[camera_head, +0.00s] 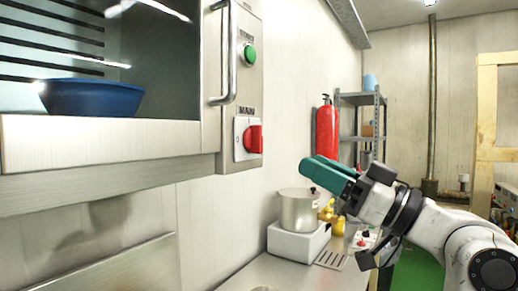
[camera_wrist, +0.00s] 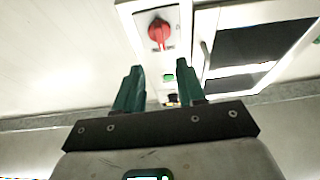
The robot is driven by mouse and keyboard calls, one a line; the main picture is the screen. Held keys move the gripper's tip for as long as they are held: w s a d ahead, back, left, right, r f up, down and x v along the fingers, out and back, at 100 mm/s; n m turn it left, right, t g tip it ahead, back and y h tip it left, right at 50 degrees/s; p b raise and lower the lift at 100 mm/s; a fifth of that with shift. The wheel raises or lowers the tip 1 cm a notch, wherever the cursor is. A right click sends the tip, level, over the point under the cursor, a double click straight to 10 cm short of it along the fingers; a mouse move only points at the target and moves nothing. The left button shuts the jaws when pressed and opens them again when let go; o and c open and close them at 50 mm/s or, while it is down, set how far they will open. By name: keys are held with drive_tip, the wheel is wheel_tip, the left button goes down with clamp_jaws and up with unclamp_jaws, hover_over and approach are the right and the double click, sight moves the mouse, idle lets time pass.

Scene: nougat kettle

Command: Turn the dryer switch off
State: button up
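The switch panel (camera_head: 240,90) is a steel strip on the right side of the dryer cabinet. It carries a round green button (camera_head: 249,54) at the top and a red rotary knob (camera_head: 253,139) on a pale plate lower down. The label above the red knob seems to read MAIN; the one above the green button is too small to read. My gripper (camera_head: 313,166), with teal fingers, is right of and slightly below the red knob, apart from it. In the wrist view the fingers (camera_wrist: 160,68) are spread and empty, and the red knob (camera_wrist: 159,33) shows beyond their tips.
The cabinet has a vertical handle (camera_head: 229,55) just left of the panel and holds a blue bowl (camera_head: 92,98). Below my gripper, a steel pot (camera_head: 299,212) stands on a white base (camera_head: 297,241) on the counter. A red fire extinguisher (camera_head: 326,130) hangs behind.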

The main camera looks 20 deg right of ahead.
sight(262, 140)
drive_tip(key=p+x, duration=0.3)
drive_tip(key=x, duration=0.6)
drive_tip(key=shift+r, duration=0.15)
drive_tip(key=shift+p+x, duration=0.35)
drive_tip(key=shift+x, duration=0.45)
clamp_jaws()
